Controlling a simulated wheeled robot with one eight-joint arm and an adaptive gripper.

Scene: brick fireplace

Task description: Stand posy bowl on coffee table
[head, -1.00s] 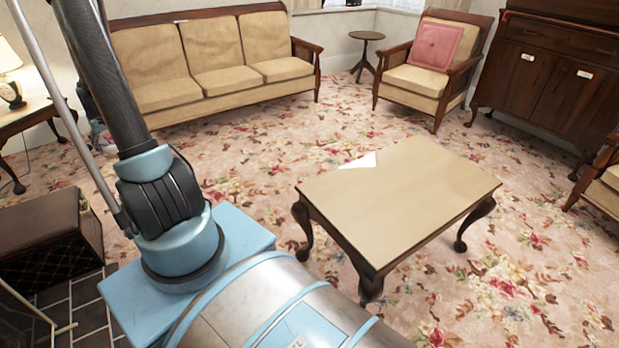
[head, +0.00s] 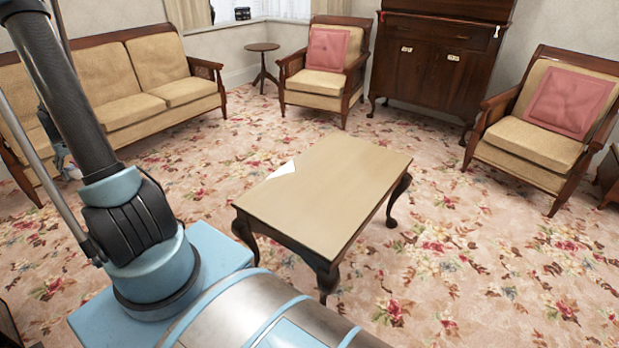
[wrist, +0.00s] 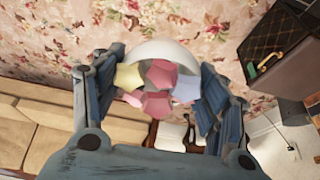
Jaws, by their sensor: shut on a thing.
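The posy bowl (wrist: 166,48) is a white round bowl with pink, yellow and pale blue blooms (wrist: 160,75). It shows in the wrist view between the two fingers of my gripper (wrist: 158,62), which is shut on it. Carpet and sofa lie beyond it in that view. The coffee table (head: 335,185) has a plain tan top and dark curved legs, and stands at the middle of the head view. The posy bowl is not on it.
A sofa (head: 130,85) stands at left, armchairs (head: 325,75) (head: 540,130) at back and right, a dark cabinet (head: 435,65) and small round table (head: 263,65) behind. Patterned carpet (head: 440,250) is clear around the table.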

